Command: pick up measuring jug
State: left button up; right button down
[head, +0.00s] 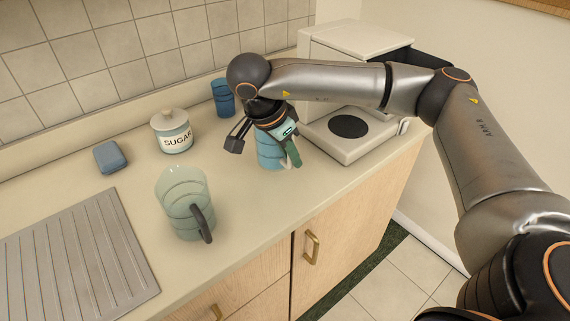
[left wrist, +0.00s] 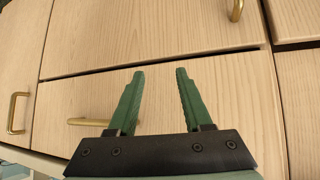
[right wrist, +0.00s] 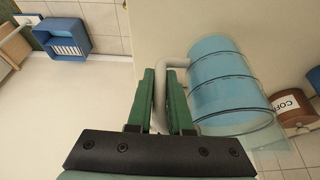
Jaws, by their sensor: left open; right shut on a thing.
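A clear blue jug (head: 268,152) is on or just above the counter near the coffee machine, partly hidden by my right arm. My right gripper (head: 291,150) is at its side. In the right wrist view, the green fingers are shut on the pale handle (right wrist: 178,64) of this blue jug (right wrist: 222,85). I cannot tell whether its base touches the counter. A second clear jug (head: 184,203), greenish with a dark handle, stands upright on the counter near the sink drainer. My left gripper (left wrist: 160,74) is open and empty in front of wooden cabinet fronts.
A sugar jar (head: 172,132), a small blue block (head: 110,156) and a blue cup (head: 223,97) stand along the back. The white coffee machine (head: 352,140) is to the right. A ribbed metal drainer (head: 75,262) fills the left.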

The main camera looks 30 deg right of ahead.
jog(key=s+d+r+p, duration=0.1)
jog(key=s+r, duration=0.7)
jog(key=s, duration=0.4)
jog(key=shift+s, duration=0.1)
jog(key=c, duration=1.4)
grip_release()
grip_shut()
